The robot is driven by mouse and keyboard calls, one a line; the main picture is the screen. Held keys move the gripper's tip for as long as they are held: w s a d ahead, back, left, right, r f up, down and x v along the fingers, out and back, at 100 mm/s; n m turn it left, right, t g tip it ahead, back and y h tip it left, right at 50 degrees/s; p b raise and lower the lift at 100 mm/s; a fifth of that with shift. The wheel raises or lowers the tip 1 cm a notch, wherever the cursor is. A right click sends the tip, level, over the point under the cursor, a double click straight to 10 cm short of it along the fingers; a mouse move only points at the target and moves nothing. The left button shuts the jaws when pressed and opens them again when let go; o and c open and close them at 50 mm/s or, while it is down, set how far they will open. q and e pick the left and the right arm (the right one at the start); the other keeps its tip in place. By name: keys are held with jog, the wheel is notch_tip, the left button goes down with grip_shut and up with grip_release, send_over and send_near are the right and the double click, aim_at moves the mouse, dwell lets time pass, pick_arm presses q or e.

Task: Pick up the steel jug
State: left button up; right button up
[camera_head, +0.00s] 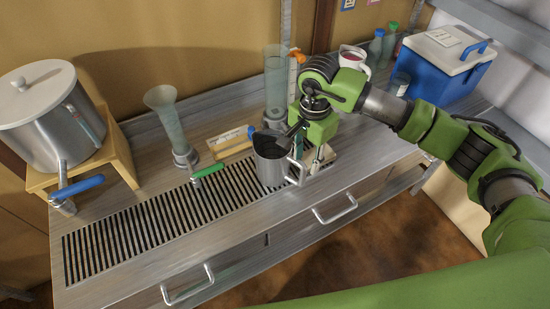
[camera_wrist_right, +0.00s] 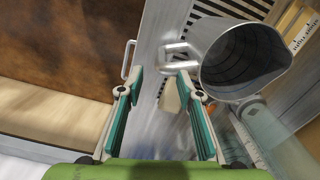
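The steel jug (camera_head: 270,166) stands upright by the right end of the slotted drain grate, its handle towards the right in the head view. In the right wrist view the jug (camera_wrist_right: 240,65) shows its open, dark inside, with its handle (camera_wrist_right: 178,50) towards the fingers. My right gripper (camera_head: 318,158) is beside the jug on its handle side. Its fingers (camera_wrist_right: 160,75) are apart and hold nothing. The handle shows just beyond the fingertips, nearer the right finger; I cannot tell if they touch. My left gripper is not in view.
The slotted grate (camera_head: 150,228) runs left along the metal counter. A lidded pot (camera_head: 72,137) stands on a wooden stand at left. Behind stand a flared glass vessel (camera_head: 166,118) and a tall glass cylinder (camera_head: 276,80). A blue cooler (camera_head: 435,72) stands at back right.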

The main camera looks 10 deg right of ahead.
aim_at(305, 166)
notch_tip(305, 166, down, 2)
jog(key=shift+f, duration=0.25)
jog(key=shift+a+f+p, duration=0.1)
jog(key=shift+f+p, duration=0.15)
jog(key=shift+p, duration=0.3)
notch_tip(305, 166, down, 4)
jog(key=shift+s+a+f+p, duration=0.1)
jog(key=shift+s+p, duration=0.05)
jog(key=shift+p, duration=1)
jog(key=shift+f, duration=0.25)
grip_shut()
